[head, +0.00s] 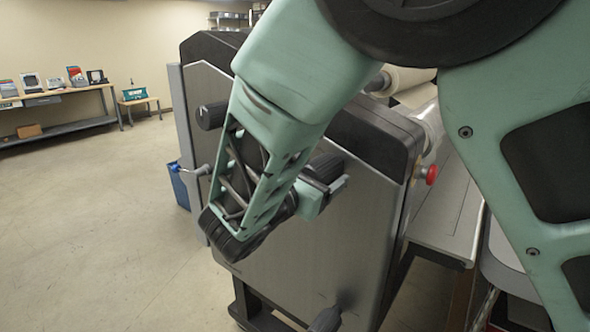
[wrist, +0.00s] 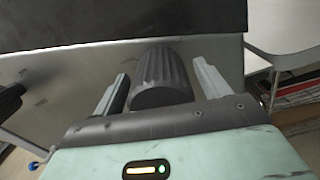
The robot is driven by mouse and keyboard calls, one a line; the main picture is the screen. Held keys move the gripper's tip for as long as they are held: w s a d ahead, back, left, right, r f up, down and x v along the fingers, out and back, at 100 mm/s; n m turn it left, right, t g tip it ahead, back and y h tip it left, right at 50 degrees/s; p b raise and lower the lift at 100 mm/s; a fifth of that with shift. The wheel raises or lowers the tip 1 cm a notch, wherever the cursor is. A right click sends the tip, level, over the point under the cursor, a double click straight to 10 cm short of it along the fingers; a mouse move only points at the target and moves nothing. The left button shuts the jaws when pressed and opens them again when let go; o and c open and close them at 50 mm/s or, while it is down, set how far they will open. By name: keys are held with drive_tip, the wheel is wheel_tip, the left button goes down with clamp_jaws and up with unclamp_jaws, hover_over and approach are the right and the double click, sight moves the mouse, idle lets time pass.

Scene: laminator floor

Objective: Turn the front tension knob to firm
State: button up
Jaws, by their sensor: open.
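A black ribbed knob (wrist: 160,78) stands out from the laminator's grey metal side panel (wrist: 70,85). In the wrist view my gripper (wrist: 163,85) is open, with one finger on each side of this knob and a visible gap at both fingers. In the head view the knob (head: 326,164) shows partly behind my gripper (head: 325,190) and wrist. A second black knob (head: 211,116) sits further left on the same panel; a dark knob also shows at the wrist view's left edge (wrist: 10,98). I cannot read any tension marking or the knob's setting.
A crank handle (head: 192,171) sticks out at the panel's left, near a blue bin (head: 180,187). A red button (head: 432,174) is at the right edge. A black handle (head: 326,320) juts out low. The floor to the left is clear, up to a workbench (head: 60,96).

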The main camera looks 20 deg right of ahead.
drive_tip(key=shift+w+d, duration=0.1)
drive_tip(key=shift+d, duration=0.05)
drive_tip(key=shift+c, duration=0.3)
drive_tip(key=c, duration=0.9)
